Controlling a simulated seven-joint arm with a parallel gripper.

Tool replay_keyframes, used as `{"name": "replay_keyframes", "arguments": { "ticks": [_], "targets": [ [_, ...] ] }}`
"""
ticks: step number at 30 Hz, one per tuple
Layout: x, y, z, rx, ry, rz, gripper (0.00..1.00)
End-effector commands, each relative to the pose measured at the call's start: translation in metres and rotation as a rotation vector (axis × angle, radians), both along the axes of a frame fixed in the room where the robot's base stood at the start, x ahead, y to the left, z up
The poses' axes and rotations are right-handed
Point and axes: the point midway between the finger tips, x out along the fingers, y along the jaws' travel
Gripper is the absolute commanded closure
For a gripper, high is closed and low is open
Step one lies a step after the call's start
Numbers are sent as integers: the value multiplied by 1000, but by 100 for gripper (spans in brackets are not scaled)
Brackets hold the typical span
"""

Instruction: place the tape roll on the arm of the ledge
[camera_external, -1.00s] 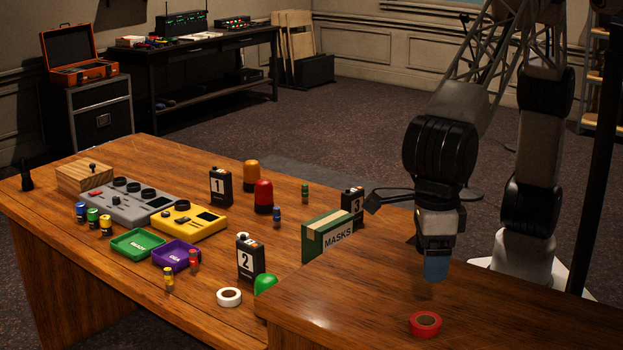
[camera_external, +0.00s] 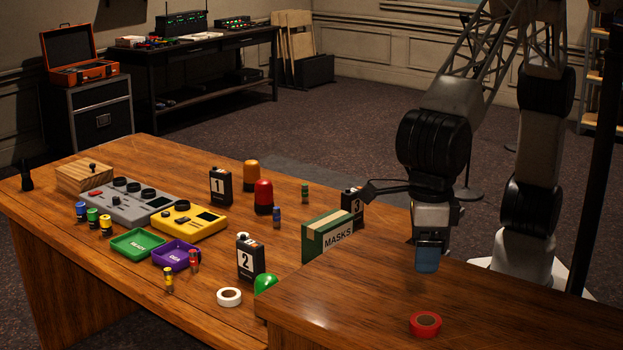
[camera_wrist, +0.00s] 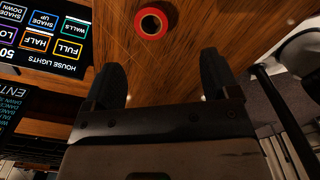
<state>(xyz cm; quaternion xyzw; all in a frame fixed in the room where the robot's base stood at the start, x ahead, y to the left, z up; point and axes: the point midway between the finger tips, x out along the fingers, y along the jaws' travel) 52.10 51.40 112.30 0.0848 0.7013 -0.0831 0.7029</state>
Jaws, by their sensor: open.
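A red tape roll (camera_external: 425,333) lies flat on the raised wooden ledge (camera_external: 350,310) at the front right. It also shows in the wrist view (camera_wrist: 151,37), at the top, ahead of the fingers. A white tape roll (camera_external: 229,304) lies on the lower desk, left of the ledge. My gripper (camera_external: 427,260) hangs above the ledge, behind the red roll and apart from it, pointing down. In the wrist view its two fingers (camera_wrist: 161,68) are spread wide with nothing between them.
A green MASKS box (camera_external: 333,236), a black pack marked 3 (camera_external: 353,203) and a green dome (camera_external: 265,284) stand near the ledge. Packs, beacons, trays and consoles fill the desk (camera_external: 110,285). A house-lights panel (camera_wrist: 45,35) shows in the wrist view. The ledge around the red roll is clear.

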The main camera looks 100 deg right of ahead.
Motion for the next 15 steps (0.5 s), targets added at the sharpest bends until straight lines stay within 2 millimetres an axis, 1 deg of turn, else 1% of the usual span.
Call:
{"name": "replay_keyframes", "arguments": {
  "ticks": [1, 5, 8, 9, 10, 12, 14, 15],
  "targets": [
    [1, -11, 6, 5, -5, -39, 19],
    [7, -48, 17, 16, -15, -191, 19],
    [9, -85, 26, 26, -22, -345, 19],
    [9, -100, 29, 30, -25, -410, 19],
    [10, -112, 31, 33, -27, -462, 19],
    [8, -140, 37, 43, -32, -582, 19],
    [6, -164, 41, 49, -36, -686, 19],
    [4, -179, 43, 53, -38, -754, 19]
  ]
}}
